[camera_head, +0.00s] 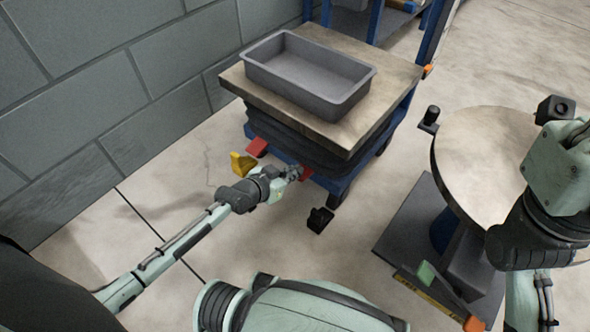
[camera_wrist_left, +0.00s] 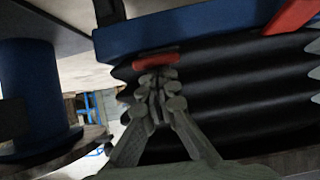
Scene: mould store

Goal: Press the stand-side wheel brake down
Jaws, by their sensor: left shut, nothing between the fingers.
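The stand-side wheel brake is a small red pedal (camera_head: 306,173) low on the near right corner of the blue-framed lift cart. It also shows in the left wrist view (camera_wrist_left: 155,61), just beyond my fingertips against the blue frame. My left gripper (camera_head: 294,173) is shut and empty, with its tips right at this pedal; it shows in the left wrist view (camera_wrist_left: 157,80). I cannot tell whether they touch. The other red pedal (camera_head: 257,147) is on the cart's left corner, also in the wrist view (camera_wrist_left: 292,16). My right gripper is not in view.
A yellow pedal (camera_head: 242,164) is left of my gripper. A grey tray (camera_head: 310,70) rests on the cart's wooden top (camera_head: 390,70). A round-topped stand (camera_head: 485,155) is at right, its base carrying green and orange pedals. A block wall (camera_head: 110,80) bounds the left; floor between is clear.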

